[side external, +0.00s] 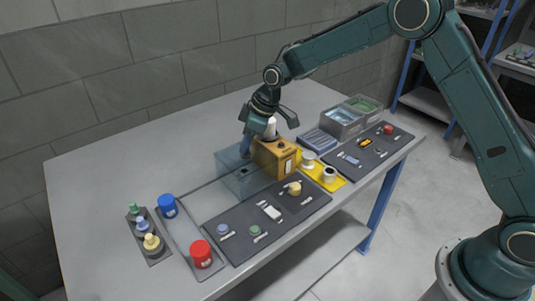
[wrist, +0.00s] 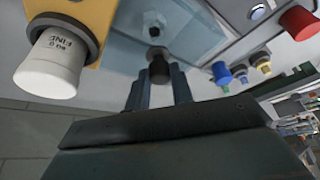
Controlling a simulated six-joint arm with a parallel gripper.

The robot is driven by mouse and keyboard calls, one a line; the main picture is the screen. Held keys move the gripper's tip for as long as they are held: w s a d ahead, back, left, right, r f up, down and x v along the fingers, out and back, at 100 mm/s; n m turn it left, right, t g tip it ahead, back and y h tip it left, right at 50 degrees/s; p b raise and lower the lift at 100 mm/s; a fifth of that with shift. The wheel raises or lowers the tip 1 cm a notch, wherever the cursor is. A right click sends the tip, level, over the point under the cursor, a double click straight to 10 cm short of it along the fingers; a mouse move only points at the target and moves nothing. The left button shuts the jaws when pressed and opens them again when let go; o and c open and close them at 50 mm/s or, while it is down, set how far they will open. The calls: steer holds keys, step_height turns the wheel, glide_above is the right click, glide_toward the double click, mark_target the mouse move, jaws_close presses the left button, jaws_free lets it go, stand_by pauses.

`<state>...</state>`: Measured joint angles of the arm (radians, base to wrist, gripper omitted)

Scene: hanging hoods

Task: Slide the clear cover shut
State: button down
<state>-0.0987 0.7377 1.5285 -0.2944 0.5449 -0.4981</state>
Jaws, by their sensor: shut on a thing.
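The clear cover (side external: 236,178) is a see-through bluish box at the left side of an orange housing (side external: 285,160) on the table. In the wrist view the clear cover (wrist: 190,30) fills the upper middle, beside the orange housing (wrist: 92,22). A dark knob (wrist: 158,70) stands out from the cover. My gripper (wrist: 157,90) is shut on this knob, one finger on each side. In the side view my gripper (side external: 245,147) is at the cover's top, left of the housing. The housing carries a white cap (wrist: 50,68) with lettering.
A dark mat (side external: 235,250) with small parts lies in front. A red canister (side external: 200,254) and a blue canister (side external: 167,206) stand in a tray at left. A yellow tray (side external: 335,185) with white rolls is right of the housing. The table's back left is clear.

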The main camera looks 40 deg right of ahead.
steer(key=c, duration=1.3)
jaws_free()
steer(key=shift+d, duration=0.35)
steer(key=shift+o, duration=0.5)
steer(key=shift+a, duration=0.1)
steer(key=shift+r, duration=0.15)
steer(key=v, duration=1.3)
steer(key=shift+r, duration=0.3)
steer(key=shift+s+r, duration=0.1)
steer(key=shift+s, duration=0.1)
